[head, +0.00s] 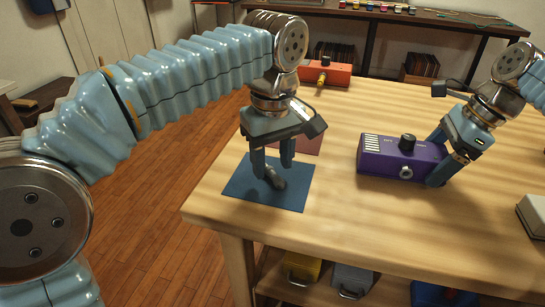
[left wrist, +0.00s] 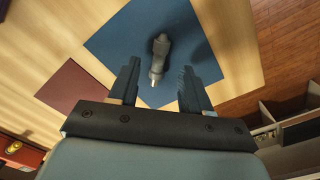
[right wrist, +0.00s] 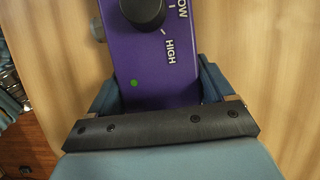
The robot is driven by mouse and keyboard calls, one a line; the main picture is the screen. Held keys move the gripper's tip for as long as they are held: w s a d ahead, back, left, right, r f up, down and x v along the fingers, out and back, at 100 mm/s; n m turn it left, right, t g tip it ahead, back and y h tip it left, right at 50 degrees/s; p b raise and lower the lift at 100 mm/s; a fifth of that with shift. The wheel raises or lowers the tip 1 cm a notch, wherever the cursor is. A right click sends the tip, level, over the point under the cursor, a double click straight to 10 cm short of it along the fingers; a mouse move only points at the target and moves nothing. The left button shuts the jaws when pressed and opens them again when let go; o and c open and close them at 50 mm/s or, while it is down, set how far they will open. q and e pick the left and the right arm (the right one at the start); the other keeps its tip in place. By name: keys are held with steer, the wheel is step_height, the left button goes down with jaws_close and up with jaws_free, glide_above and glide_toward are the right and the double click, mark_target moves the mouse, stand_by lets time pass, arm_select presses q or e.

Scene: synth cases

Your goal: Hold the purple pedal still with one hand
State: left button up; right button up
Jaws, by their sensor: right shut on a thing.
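The purple pedal (head: 378,167) lies on the wooden table, with a black knob on top and a round metal socket on its near side. My right gripper (head: 437,158) is shut on its right end, one finger on each side. The right wrist view shows the pedal (right wrist: 160,75) between the fingers, with "HIGH" lettering and a green dot. My left gripper (head: 273,160) is open above the blue mat (head: 235,185). A dark grey plug (head: 276,180) with a metal tip lies on that mat. In the left wrist view the plug (left wrist: 161,50) lies ahead of the fingers, ungripped.
A reddish mat (head: 308,145) lies behind the blue one. An orange pedal (head: 340,76) stands at the table's far edge. A pale box (head: 534,218) is at the right edge. Coloured boxes sit on the shelf below. The table between the mats and purple pedal is clear.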

arm_select(q)
step_height(320, 180, up, 8)
steer(key=shift+f, duration=0.25)
steer(key=shift+s, duration=0.1)
stand_by(0.4)
arm_select(e)
steer(key=o, duration=1)
steer(key=shift+o, duration=0.2)
steer(key=v, duration=1.2)
arm_select(q)
steer(key=shift+s, duration=0.1)
arm_select(e)
steer(key=shift+s+a, duration=0.1)
